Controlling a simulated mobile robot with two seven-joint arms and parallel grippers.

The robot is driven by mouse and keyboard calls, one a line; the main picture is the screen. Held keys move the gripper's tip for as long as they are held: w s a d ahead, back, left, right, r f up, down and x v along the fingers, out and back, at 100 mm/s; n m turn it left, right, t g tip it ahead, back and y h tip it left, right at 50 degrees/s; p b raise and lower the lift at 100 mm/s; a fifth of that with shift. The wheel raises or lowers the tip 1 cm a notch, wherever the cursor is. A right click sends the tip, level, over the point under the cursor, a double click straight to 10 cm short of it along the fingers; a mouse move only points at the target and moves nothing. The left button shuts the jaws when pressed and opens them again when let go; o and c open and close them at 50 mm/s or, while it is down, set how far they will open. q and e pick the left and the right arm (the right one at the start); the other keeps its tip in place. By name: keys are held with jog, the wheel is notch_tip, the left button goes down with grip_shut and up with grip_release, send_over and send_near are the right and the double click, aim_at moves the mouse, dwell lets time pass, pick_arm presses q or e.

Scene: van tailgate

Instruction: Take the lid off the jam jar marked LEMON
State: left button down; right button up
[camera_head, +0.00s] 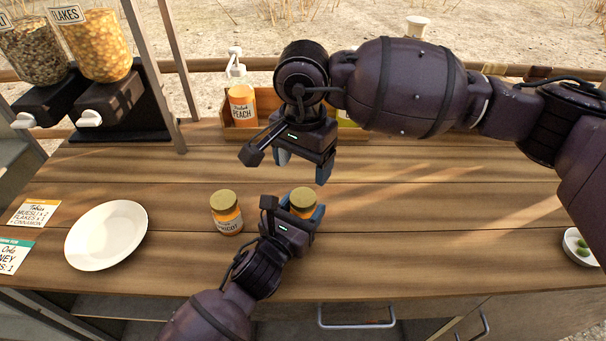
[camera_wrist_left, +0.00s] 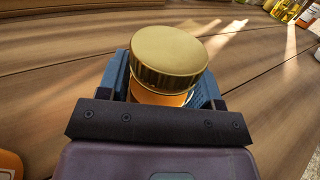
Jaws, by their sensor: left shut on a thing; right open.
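A jam jar (camera_head: 303,199) with a gold lid stands on the counter, its label hidden by my left gripper. My left gripper (camera_head: 301,212) is shut on this jar's body, below the lid. In the left wrist view the gold lid (camera_wrist_left: 169,55) sits on the jar, above the fingers (camera_wrist_left: 165,92). A second gold-lidded jar (camera_head: 227,213), its label partly readable as ending in "ICOT", stands just left of it. My right gripper (camera_head: 303,165) is open and empty, pointing down above and behind the held jar. I cannot read LEMON on any jar.
A white plate (camera_head: 106,236) and two order cards (camera_head: 35,213) lie at the left. A wooden crate (camera_head: 266,100) with a peach bottle (camera_head: 242,104) stands behind. Dispensers (camera_head: 105,55) are at back left. A small bowl (camera_head: 578,246) is at far right. The counter's right middle is clear.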

aim_at(303, 197)
jog(key=m, duration=0.5)
jog(key=shift+m, duration=0.3)
jog(key=m, duration=3.2)
jog(key=shift+m, duration=0.3)
jog(key=shift+f, duration=4.05)
